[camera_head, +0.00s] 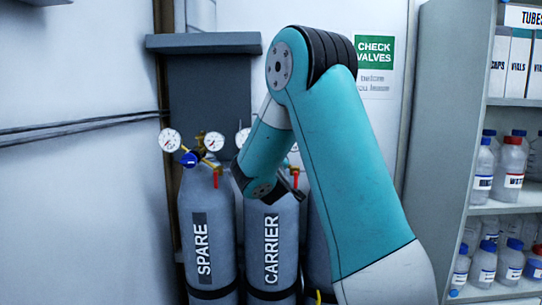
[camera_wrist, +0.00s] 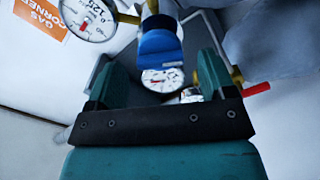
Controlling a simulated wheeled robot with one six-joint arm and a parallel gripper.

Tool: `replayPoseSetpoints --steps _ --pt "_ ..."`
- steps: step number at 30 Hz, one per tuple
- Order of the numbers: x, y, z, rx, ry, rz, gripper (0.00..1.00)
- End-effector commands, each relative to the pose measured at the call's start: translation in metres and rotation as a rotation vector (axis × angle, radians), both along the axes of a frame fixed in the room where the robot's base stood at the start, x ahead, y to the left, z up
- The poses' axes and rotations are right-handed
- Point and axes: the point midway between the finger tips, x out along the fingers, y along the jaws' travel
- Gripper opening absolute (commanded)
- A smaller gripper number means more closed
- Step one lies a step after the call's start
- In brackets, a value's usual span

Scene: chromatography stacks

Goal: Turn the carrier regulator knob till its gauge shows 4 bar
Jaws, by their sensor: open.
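The carrier cylinder (camera_head: 271,235) stands in the middle of the head view, marked CARRIER. Its regulator is mostly hidden behind my arm, with part of a gauge (camera_head: 243,137) showing. In the wrist view a blue knob (camera_wrist: 160,48) appears between the two teal fingers of my gripper (camera_wrist: 157,62). The gripper is open, with gaps on both sides of the knob; how deep the knob sits between the fingers I cannot tell. One white gauge (camera_wrist: 163,79) shows beyond the knob and a larger one (camera_wrist: 88,16) at upper left. Neither pressure can be read with certainty.
The spare cylinder (camera_head: 208,240) stands left of the carrier, with its own blue knob (camera_head: 188,159) and gauges. A third cylinder (camera_head: 317,255) is partly hidden behind my arm. A red handle (camera_wrist: 257,88) lies right of my gripper. Bottle shelves (camera_head: 505,205) stand at right.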

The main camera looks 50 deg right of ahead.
Motion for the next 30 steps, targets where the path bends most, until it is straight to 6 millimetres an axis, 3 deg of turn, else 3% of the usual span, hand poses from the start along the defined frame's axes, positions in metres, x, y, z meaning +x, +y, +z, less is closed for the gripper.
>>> replayPoseSetpoints --steps 12,13,19,30 --pt "0.0069 -0.0082 -0.0010 0.000 0.000 0.000 0.77" --pt "0.0068 -0.0081 -0.0009 0.000 0.000 0.000 0.74" --pt "0.0067 -0.0080 -0.0008 0.000 0.000 0.000 0.28" --pt "0.0061 -0.0085 -0.0054 0.061 -0.079 -0.002 0.27"
